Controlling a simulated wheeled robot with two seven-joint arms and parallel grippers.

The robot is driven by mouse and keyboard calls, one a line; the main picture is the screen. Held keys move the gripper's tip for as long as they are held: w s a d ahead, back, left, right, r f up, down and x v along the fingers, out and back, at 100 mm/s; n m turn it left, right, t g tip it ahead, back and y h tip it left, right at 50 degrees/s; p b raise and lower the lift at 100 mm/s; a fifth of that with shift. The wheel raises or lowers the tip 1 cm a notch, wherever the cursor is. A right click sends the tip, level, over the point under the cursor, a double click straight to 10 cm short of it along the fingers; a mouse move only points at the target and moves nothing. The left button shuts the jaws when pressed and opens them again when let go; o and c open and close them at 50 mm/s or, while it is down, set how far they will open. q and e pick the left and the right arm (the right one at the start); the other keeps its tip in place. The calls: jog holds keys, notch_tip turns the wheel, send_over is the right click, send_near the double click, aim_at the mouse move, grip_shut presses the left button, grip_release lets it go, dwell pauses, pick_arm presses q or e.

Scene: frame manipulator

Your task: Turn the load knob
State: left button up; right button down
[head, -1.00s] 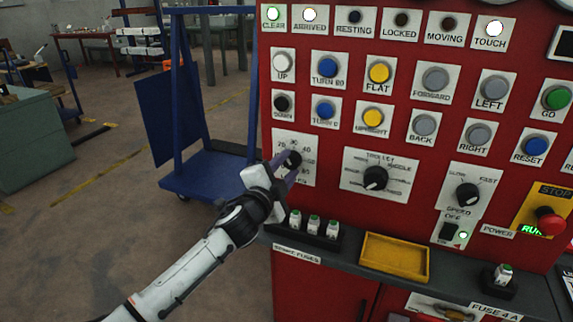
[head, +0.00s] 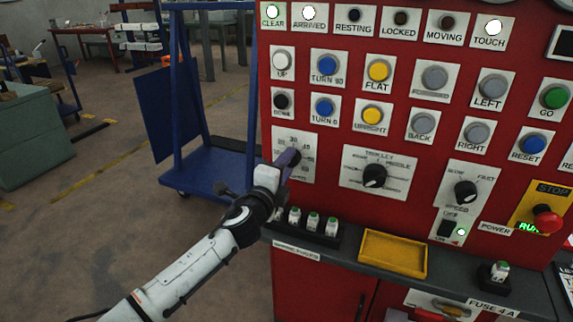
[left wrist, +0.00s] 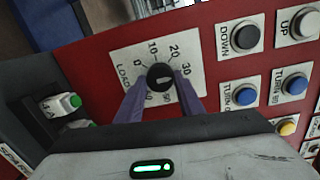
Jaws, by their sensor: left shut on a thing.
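The load knob (left wrist: 160,76) is a round black knob on a white plate with a numbered scale on the red panel. In the head view its plate (head: 309,141) is at the panel's left, and the knob is mostly hidden by my gripper. My left gripper (head: 288,160) is at the knob; in the left wrist view its two purple fingers (left wrist: 160,92) are on either side of it, shut on it. I cannot clearly read the knob's setting. My right gripper is not in view.
The trolley knob (head: 374,176) is to the right of the load plate. Push buttons are above it. A dark shelf with several fuses (head: 312,222) and a yellow tray (head: 394,252) juts out below. A blue cart (head: 205,165) stands left of the panel.

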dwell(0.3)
pick_arm(q)
jog(key=o, duration=1.1)
jog(key=shift+c, duration=0.2)
jog(key=shift+s, duration=0.15)
jog(key=v, duration=1)
jog(key=shift+p, duration=0.4)
